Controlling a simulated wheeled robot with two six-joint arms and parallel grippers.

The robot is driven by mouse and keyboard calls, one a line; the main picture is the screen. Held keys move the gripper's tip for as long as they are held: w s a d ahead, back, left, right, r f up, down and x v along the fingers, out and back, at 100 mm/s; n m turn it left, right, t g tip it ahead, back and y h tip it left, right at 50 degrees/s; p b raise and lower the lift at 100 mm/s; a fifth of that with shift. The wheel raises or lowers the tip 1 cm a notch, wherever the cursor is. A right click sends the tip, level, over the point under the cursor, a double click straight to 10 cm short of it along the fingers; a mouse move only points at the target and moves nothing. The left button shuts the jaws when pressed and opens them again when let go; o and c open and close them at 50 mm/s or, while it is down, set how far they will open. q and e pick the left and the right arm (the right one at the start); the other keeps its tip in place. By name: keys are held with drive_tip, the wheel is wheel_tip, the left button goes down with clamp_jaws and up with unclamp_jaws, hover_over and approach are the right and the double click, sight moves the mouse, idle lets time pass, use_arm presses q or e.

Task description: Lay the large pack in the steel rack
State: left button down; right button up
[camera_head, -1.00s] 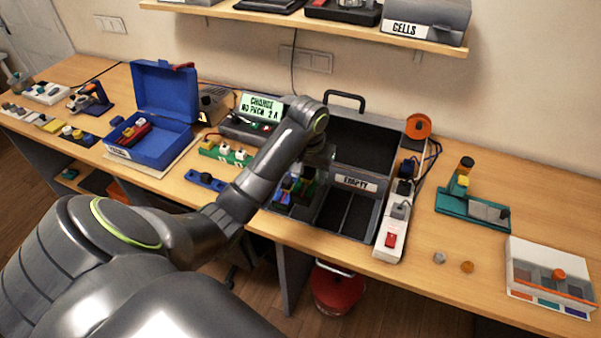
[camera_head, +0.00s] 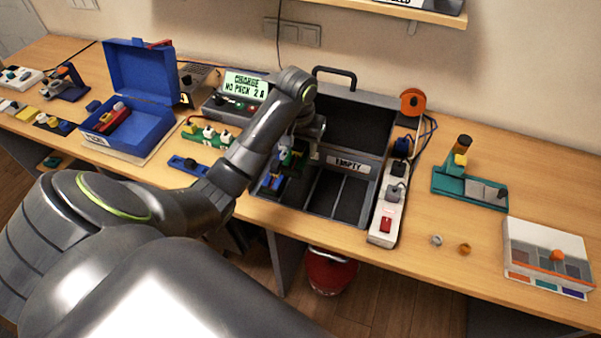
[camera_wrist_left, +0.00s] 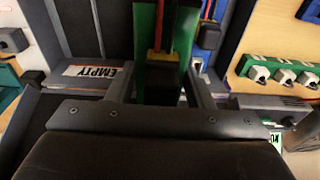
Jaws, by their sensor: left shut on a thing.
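My left gripper (camera_head: 300,146) reaches over the left part of an open dark grey case with compartments. In the left wrist view its fingers (camera_wrist_left: 160,88) are shut on a green pack (camera_wrist_left: 143,30) with a black part, a yellow connector and a red lead. The same green pack (camera_head: 293,158) shows small in the head view, partly hidden by the gripper. Blue and dark pieces (camera_head: 270,184) sit just below it in the case's left section. I cannot tell whether the pack touches them. The grey case (camera_head: 367,208), labelled EMPTY, is the only rack-like holder here. My right gripper is out of view.
A white power strip (camera_head: 386,221) with plugs stands along the case's right side. A charger (camera_head: 235,100) with a lit screen is behind left, and a blue open box (camera_head: 128,128) is farther left.

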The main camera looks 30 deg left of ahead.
use_arm(q)
wheel_tip(320, 180, down, 7)
drive_tip(key=b, duration=0.6)
drive_tip(key=shift+r, duration=0.15)
drive_tip(key=shift+f+p, duration=0.25)
drive_tip(key=shift+p, duration=0.1)
wheel_tip(320, 180, down, 3)
drive_tip(key=shift+r, duration=0.1)
drive_tip(key=shift+f, duration=0.65)
drive_tip(key=shift+f, duration=0.1)
drive_tip(key=c, duration=1)
unclamp_jaws()
drive_tip(key=shift+s, duration=0.1)
drive_tip(key=shift+o, duration=0.2)
